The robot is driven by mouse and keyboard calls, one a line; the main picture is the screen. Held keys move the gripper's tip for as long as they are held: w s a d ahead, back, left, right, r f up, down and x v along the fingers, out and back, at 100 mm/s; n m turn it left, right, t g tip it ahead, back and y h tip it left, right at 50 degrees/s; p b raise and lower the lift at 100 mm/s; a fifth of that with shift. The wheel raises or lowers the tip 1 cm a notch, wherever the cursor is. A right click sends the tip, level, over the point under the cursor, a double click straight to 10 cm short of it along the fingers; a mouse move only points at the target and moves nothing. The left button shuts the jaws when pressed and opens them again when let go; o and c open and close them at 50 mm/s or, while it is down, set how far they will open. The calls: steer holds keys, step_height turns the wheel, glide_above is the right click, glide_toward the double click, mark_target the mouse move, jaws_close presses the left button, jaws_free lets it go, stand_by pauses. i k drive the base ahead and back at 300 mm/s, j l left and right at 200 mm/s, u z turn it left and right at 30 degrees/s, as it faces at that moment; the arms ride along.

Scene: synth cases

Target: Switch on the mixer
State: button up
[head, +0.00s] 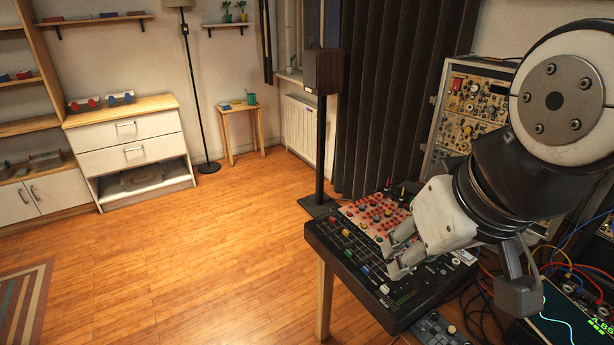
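The mixer (343,243) is a black console with rows of coloured faders and a paler section of red and white knobs. It lies on a wooden-legged stand at the lower right of the head view. My gripper (394,254) is over the right part of the mixer, pointing left and down. Its two fingers are apart with a gap between them, and nothing shows in the gap. I cannot tell whether a fingertip touches the panel. My gripper and arm hide the mixer's right part, and I cannot make out a power switch.
A speaker on a black stand (322,130) rises behind the mixer. A rack of modules (470,100) stands behind my arm. Cables and a device with a lit screen (562,325) are at the lower right. The wooden floor (190,265) to the left is clear.

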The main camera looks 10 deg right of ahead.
mark_target(429, 283)
steer(key=i+l+z, duration=0.1)
steer(key=z, duration=0.2)
steer(key=k+j, duration=0.1)
steer(key=z, duration=0.45)
steer(key=i+j+z, duration=0.1)
steer(key=i, duration=0.2)
steer(key=j+u, duration=0.25)
steer(key=j, duration=0.4)
steer(key=k, duration=0.05)
